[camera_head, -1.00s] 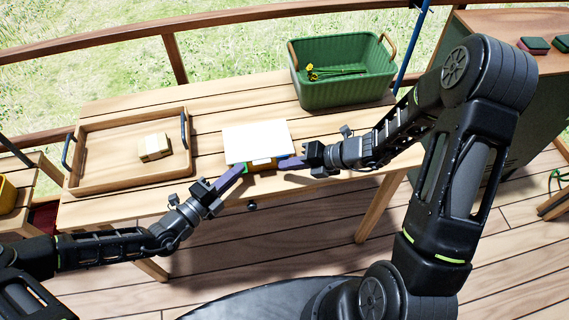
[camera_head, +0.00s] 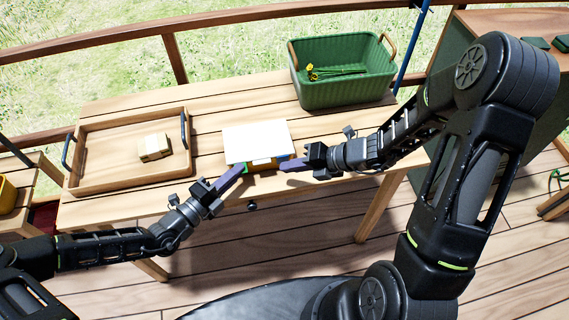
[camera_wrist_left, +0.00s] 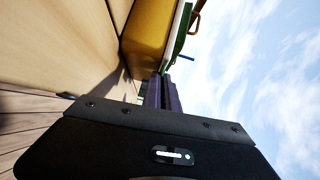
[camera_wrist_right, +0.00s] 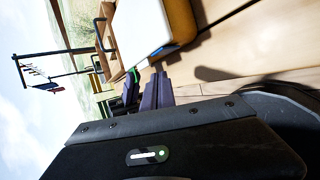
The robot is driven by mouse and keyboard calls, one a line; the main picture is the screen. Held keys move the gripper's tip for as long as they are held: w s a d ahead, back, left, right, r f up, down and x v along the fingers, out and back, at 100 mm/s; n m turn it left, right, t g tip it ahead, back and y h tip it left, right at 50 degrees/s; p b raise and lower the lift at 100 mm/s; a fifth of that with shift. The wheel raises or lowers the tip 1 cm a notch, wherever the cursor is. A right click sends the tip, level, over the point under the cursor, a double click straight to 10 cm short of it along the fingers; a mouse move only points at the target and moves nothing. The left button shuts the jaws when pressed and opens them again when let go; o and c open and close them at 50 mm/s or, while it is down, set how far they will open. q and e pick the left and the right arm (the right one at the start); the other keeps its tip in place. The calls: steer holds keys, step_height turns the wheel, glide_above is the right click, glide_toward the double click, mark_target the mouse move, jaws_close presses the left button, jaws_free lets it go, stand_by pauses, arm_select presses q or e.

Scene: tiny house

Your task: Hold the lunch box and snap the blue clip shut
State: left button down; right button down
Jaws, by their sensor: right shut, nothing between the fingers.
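The lunch box (camera_head: 255,141) sits near the table's front edge, with a white lid and an orange-yellow body (camera_wrist_left: 146,35). A blue part shows at its right end (camera_head: 291,152), probably the blue clip; I cannot tell whether it is snapped. A green clip (camera_head: 244,168) shows at the front left, and in the right wrist view (camera_wrist_right: 137,75). My left gripper (camera_head: 241,169) looks shut, its tips close against the box's front left. My right gripper (camera_head: 282,165) is shut and empty, its tips by the box's front right corner. Contact is unclear for both.
A wooden tray (camera_head: 93,184) holding a pale block (camera_head: 153,147) stands on the left of the table. A green basket (camera_head: 340,97) with yellow flowers stands at the back right. The table (camera_head: 215,103) is clear behind the box.

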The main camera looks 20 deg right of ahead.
steer(key=s+r, duration=0.3)
steer(key=shift+s+a+r, duration=0.1)
steer(key=shift+s+r, duration=0.1)
steer(key=shift+r, duration=0.05)
stand_by(0.4)
arm_select(q)
steer(key=c, duration=1.6)
jaws_free()
steer(key=shift+s+a, duration=0.1)
steer(key=v, duration=1.1)
steer(key=shift+s+a, duration=0.2)
steer(key=shift+a, duration=0.1)
